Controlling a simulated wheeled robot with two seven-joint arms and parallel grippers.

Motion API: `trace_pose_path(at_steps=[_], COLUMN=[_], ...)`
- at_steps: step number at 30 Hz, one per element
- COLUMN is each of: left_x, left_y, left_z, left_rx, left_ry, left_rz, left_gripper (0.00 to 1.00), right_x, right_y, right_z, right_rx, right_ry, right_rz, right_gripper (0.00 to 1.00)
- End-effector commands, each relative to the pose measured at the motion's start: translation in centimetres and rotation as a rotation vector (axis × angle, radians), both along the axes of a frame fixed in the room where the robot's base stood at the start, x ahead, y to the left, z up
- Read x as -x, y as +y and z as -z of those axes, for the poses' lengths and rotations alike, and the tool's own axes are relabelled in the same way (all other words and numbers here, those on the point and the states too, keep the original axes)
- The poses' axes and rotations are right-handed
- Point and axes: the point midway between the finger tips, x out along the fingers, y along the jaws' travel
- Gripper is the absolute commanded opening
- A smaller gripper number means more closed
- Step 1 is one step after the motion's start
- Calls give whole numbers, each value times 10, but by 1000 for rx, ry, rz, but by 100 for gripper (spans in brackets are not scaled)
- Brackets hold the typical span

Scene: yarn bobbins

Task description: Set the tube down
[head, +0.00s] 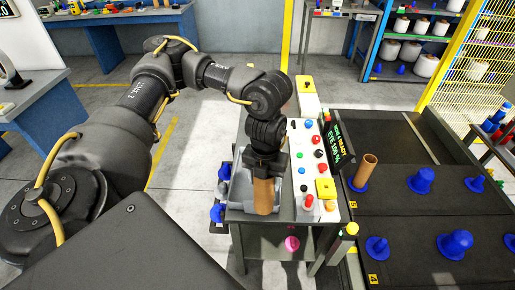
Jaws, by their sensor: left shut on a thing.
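My left gripper (264,158) points down and is shut on a brown cardboard tube (264,196). The tube hangs upright below the fingers, in front of a grey bin (238,190) at the left of the control panel. I cannot tell whether the tube's lower end touches anything. A second brown tube (366,170) stands slightly tilted on a blue peg base on the dark rack at the right. My right gripper is not in view.
A control panel (312,165) with coloured buttons and a small screen (338,141) stands just right of the tube. Blue pegs (421,181) stand on the dark rack. A yellow mesh fence (470,70) and shelves with white bobbins (410,50) are behind.

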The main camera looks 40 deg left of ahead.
Motion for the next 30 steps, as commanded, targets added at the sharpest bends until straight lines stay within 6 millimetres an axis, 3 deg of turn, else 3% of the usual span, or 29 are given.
trace_pose_path(at_steps=[6,14,24,30], left_x=[-1,-8,-60,-80], left_y=[5,13,77,97], left_z=[2,6,44,83], left_rx=[-4,-2,-6,-4], left_ry=[1,3,6,5], left_rz=[-213,-239,-244,-237], left_gripper=[21,21,21,21], right_x=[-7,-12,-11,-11], right_y=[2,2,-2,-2], right_z=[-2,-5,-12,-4], right_rx=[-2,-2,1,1], right_ry=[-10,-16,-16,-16], right_rz=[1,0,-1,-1], right_gripper=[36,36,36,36])
